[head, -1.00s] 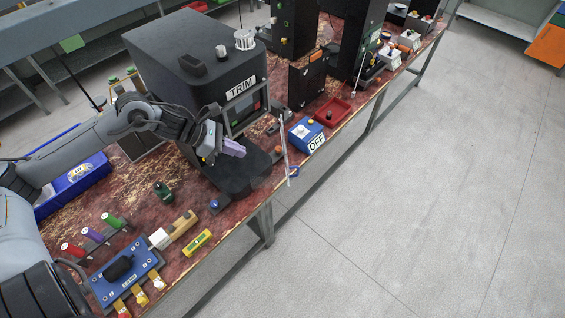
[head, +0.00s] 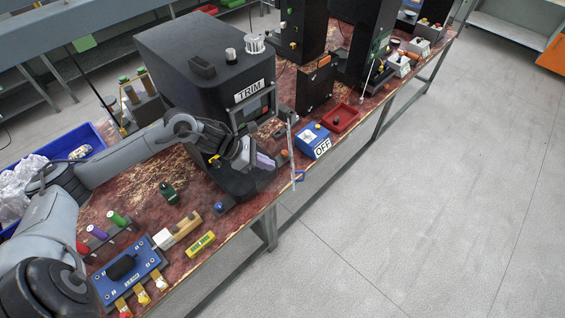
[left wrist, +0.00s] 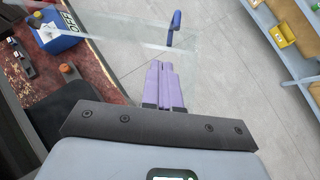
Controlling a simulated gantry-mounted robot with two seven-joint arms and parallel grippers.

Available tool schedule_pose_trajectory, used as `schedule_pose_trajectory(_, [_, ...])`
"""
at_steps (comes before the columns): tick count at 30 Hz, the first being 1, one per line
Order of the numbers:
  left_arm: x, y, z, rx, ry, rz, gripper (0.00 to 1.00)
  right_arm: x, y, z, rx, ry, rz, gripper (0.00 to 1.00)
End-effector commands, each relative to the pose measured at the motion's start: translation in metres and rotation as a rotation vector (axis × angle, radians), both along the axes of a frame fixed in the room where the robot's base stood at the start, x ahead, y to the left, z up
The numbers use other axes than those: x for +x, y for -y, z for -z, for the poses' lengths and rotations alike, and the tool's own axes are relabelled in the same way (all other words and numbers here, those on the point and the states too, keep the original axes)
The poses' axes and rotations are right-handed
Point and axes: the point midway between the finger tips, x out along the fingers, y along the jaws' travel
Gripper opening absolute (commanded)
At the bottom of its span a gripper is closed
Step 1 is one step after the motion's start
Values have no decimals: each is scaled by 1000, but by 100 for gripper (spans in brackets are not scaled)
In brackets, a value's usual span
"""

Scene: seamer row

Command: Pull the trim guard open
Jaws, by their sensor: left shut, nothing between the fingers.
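The trim machine (head: 195,65) is a black housing with a white TRIM label. Its guard (head: 291,150) is a clear panel seen almost edge-on, standing out from the machine's front. A blue handle (head: 299,176) is at its outer end. In the left wrist view the guard (left wrist: 110,42) crosses the upper left, with the blue handle (left wrist: 174,30) just beyond the fingertips. My left gripper (head: 267,162), with purple fingers, is shut and empty, a little left of the handle in the head view. The fingers (left wrist: 165,68) look pressed together and apart from the handle. My right gripper is out of view.
A blue box with an OFF label (head: 313,138) and a red tray (head: 340,117) stand right of the machine. Open floor (head: 420,210) lies beyond the bench edge.

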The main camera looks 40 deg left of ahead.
Motion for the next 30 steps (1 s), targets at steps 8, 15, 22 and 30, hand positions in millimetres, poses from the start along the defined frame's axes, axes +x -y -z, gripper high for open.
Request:
schedule_pose_trajectory(8, [24, 25, 5, -3, 0, 2, 0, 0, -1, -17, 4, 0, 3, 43])
schedule_pose_trajectory(15, [33, 35, 8, -1, -1, 2, 0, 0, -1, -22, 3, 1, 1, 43])
schedule_pose_trajectory(22, [35, 36, 8, 0, -1, 2, 0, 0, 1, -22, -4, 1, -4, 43])
schedule_pose_trajectory(30, [38, 40, 10, -1, 1, -1, 0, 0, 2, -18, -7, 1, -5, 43])
